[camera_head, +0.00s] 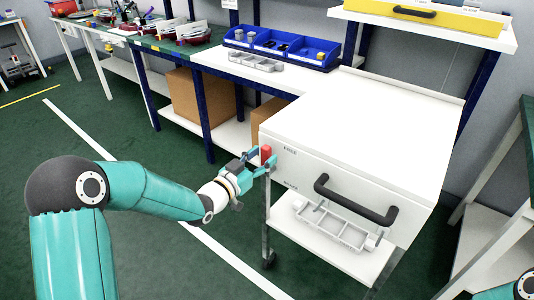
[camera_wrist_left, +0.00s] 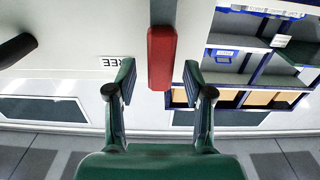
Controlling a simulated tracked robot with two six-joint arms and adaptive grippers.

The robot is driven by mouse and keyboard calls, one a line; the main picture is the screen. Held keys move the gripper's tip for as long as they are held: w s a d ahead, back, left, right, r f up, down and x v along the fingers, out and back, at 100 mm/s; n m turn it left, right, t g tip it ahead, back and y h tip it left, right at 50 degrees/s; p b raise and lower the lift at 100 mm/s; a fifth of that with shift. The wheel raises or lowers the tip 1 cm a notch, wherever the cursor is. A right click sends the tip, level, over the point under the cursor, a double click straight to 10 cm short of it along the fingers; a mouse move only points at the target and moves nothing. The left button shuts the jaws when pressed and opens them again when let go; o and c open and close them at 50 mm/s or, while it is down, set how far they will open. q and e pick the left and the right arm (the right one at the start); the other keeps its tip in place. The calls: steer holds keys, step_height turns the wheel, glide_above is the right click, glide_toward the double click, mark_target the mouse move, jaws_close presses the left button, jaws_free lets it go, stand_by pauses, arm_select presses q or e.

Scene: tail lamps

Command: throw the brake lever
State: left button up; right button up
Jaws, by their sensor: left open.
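The brake lever is a red grip (camera_head: 266,153) at the left front corner of a white cart (camera_head: 375,105). In the left wrist view the red grip (camera_wrist_left: 161,58) sits between the finger lines, at and beyond the fingertips. My left gripper (camera_head: 256,165) is open at the lever, with a finger on either side. In the left wrist view gaps show between the red grip and both fingers of the left gripper (camera_wrist_left: 158,78). My right gripper is out of view; only a bit of my right arm shows at the lower right.
A black handle (camera_head: 355,202) sticks out from the cart's front, right of the lever. Behind stands a bench with a blue bin tray (camera_head: 282,47). Green floor lies open at the left.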

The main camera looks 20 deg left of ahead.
arm_select(q)
steer(key=shift+x, duration=1.1)
jaws_close()
